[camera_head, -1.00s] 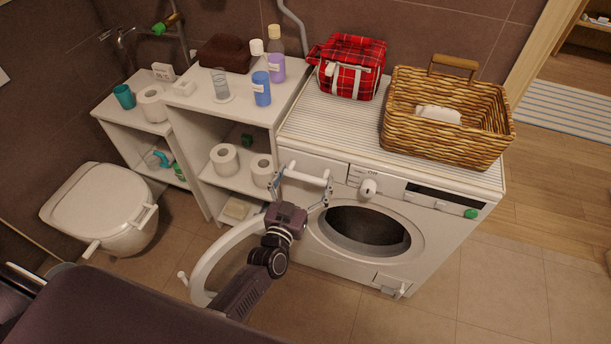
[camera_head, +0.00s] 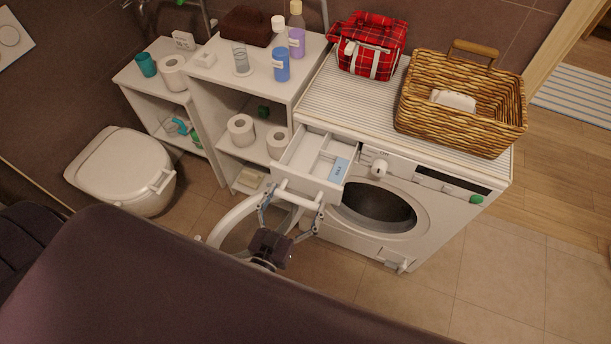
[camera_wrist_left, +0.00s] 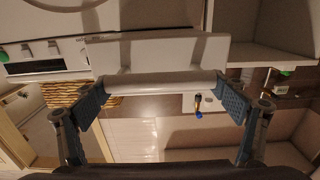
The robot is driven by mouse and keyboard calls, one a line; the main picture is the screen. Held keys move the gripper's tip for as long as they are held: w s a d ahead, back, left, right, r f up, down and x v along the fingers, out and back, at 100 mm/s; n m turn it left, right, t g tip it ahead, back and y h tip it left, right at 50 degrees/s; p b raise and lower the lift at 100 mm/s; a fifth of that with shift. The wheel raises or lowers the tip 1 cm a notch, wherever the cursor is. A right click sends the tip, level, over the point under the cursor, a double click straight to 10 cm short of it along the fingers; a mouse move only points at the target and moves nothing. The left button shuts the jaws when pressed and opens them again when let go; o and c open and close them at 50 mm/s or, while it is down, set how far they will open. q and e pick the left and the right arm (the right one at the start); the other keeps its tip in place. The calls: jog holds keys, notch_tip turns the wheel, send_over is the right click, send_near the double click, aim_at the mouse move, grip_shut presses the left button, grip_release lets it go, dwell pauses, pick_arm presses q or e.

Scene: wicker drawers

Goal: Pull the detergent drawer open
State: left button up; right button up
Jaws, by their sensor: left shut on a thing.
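The white detergent drawer (camera_head: 302,165) of the washing machine (camera_head: 340,230) is pulled out toward me in the head view. Its open top shows compartments and a blue label. My left gripper (camera_head: 292,196) is at the front of the drawer, with its fingers at the two ends of the white bar handle. In the left wrist view, my left gripper (camera_wrist_left: 163,92) is shut on the white handle bar (camera_wrist_left: 135,84), which spans between its finger pads. The drawer front (camera_wrist_left: 155,52) is behind the bar. My right gripper does not show.
A wicker basket (camera_head: 412,128) and a red plaid bag (camera_head: 368,45) stand on the machine. White shelves (camera_head: 238,82) with bottles and paper rolls stand to the left, with a toilet (camera_head: 115,165) further left. Tiled floor (camera_head: 500,270) is clear at the right.

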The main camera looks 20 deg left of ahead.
pick_arm(q)
jog(key=shift+s, duration=1)
jog(key=o, duration=1.5)
jog(key=s, duration=1.2)
jog(key=shift+a, duration=0.25)
